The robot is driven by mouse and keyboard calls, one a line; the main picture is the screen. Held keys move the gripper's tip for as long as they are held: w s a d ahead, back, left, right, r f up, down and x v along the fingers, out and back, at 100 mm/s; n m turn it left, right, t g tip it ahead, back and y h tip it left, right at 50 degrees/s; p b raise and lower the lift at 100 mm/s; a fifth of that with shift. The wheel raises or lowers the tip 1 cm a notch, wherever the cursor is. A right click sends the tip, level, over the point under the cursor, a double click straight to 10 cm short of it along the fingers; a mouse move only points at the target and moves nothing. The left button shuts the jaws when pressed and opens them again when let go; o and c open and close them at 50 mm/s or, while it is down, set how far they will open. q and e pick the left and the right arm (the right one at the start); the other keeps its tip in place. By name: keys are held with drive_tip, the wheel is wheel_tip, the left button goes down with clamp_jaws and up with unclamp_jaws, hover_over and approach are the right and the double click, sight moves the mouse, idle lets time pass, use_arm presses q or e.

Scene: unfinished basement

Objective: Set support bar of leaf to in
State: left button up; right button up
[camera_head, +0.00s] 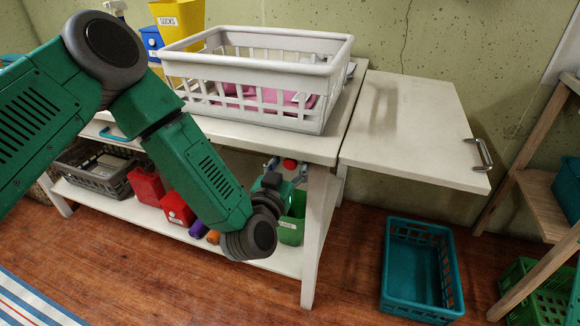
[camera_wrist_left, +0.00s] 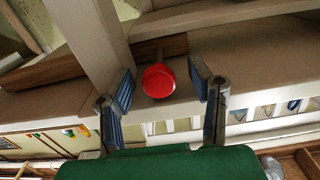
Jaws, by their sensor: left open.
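The leaf (camera_head: 415,125) is a white panel, level at the right end of the white table, with a metal handle (camera_head: 480,152) on its outer edge. A round red knob (camera_head: 290,163) shows under the table edge near the front right leg. In the left wrist view the red knob (camera_wrist_left: 158,81) sits in front of a wooden bar (camera_wrist_left: 100,62), which I take for the support bar; how far it extends is hidden. My left gripper (camera_head: 287,170) is open, with its blue-padded fingers on either side of the knob, apart from it. My right gripper is not in view.
A white basket (camera_head: 250,95) with pink cloth stands on the table. The lower shelf (camera_head: 175,226) holds a grey crate, red boxes and a green bin (camera_head: 292,220). A teal crate (camera_head: 418,270) is on the floor below the leaf. A wooden rack (camera_head: 545,185) stands at right.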

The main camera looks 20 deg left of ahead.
use_arm(q)
drive_tip(key=shift+w+d, duration=0.1)
drive_tip(key=shift+w, duration=0.15)
clamp_jaws()
drive_tip(key=a+p, duration=0.4)
drive_tip(key=a, duration=1.8)
drive_tip(key=shift+w, duration=0.3)
unclamp_jaws()
drive_tip(key=shift+a, duration=0.2)
